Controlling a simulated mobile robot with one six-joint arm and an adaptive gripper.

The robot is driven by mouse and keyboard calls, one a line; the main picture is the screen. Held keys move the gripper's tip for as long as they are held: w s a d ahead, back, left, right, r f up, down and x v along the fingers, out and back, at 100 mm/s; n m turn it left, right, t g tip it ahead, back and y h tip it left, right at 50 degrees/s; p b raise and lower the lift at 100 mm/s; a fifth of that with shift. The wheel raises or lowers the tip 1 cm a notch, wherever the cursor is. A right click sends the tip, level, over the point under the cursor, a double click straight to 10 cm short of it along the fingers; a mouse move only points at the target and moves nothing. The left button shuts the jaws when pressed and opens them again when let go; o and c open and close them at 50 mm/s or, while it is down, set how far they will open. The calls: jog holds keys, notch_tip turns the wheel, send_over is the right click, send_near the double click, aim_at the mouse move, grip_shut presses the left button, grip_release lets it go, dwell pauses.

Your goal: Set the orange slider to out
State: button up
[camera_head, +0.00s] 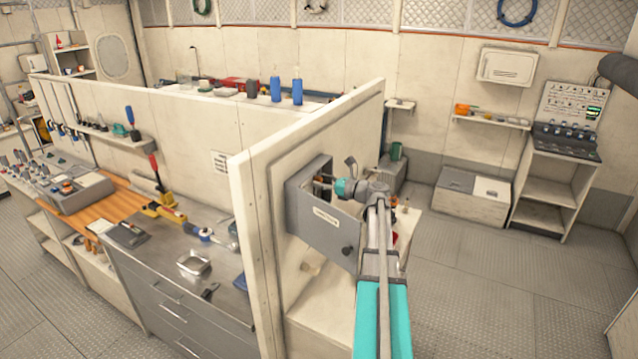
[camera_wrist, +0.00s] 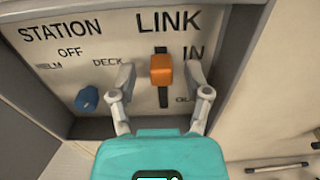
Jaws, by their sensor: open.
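The orange slider (camera_wrist: 161,70) shows in the wrist view on a pale panel (camera_wrist: 110,28), under the word LINK. It sits in the upper part of a dark vertical slot, a little below the level of the IN label on the right. A partly hidden label is by the slot's lower end, where the slot is bare. My gripper (camera_wrist: 160,78) is open, one finger on each side of the slider; contact is unclear.
The box's open grey door (camera_head: 325,228) hangs beside my arm. The partition wall (camera_head: 250,215) stands left of it, with a workbench (camera_head: 150,262) beyond. The right floor is open.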

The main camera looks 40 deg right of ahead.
jog(key=shift+w, duration=0.1)
grip_shut()
dwell(0.4)
jog(key=shift+f, duration=0.1)
notch_tip(320, 180, down, 7)
jog(key=b, duration=0.7)
jog(key=shift+a+f, duration=0.1)
grip_release()
